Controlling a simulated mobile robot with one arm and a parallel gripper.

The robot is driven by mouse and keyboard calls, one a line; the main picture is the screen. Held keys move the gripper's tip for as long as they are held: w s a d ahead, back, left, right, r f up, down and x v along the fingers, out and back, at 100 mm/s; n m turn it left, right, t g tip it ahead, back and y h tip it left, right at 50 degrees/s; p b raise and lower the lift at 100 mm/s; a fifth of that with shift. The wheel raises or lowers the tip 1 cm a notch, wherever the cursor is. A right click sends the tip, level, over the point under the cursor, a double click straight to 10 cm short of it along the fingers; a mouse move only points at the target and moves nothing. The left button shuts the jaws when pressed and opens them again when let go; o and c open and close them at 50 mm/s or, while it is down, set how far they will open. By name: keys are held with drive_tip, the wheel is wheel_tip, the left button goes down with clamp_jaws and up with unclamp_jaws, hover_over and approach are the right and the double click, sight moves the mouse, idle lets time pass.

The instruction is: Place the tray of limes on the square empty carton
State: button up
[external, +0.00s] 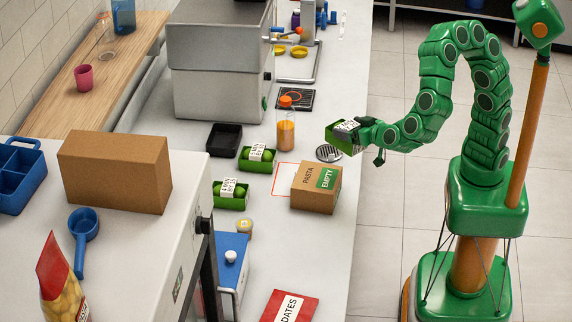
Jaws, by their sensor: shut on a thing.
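My gripper (359,134) is at the end of my green arm, over the counter's right side. It is shut on a green tray of limes (336,139) with a white label, held tilted in the air. The limes in it are hard to make out. The brown carton (305,200) marked "PASTA" and "EMPTY" stands on the counter, below and left of the held tray and apart from it. Two more green trays with limes and white labels, a rear one (258,166) and a front one (231,203), sit on the counter left of the carton.
An orange-capped juice bottle (286,135) stands behind the carton. A round metal grate (328,153) lies near the counter edge. A black empty tray (223,138) is at the left. A red-outlined square (285,178) lies partly behind the carton. A red "DATES" package (290,306) lies in front.

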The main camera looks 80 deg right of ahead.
drive_tip(key=s+d+m+h, duration=0.1)
drive_tip(key=s+d, duration=0.2)
drive_tip(key=s, duration=0.2)
drive_tip(key=shift+g, duration=0.4)
drive_tip(key=w+f, duration=0.1)
drive_tip(key=w, duration=0.2)
drive_tip(key=w+a+f, duration=0.1)
drive_tip(key=w+f, duration=0.1)
drive_tip(key=w, duration=0.1)
drive_tip(key=w+a+f, duration=0.1)
drive_tip(key=w, duration=0.2)
drive_tip(key=shift+w+a+f, duration=0.1)
drive_tip(key=shift+f, duration=0.3)
drive_tip(key=w+f, duration=0.4)
hover_over(320, 179)
drive_tip(key=shift+f, duration=2.4)
drive_tip(key=shift+f, duration=0.15)
drive_tip(key=o, duration=0.9)
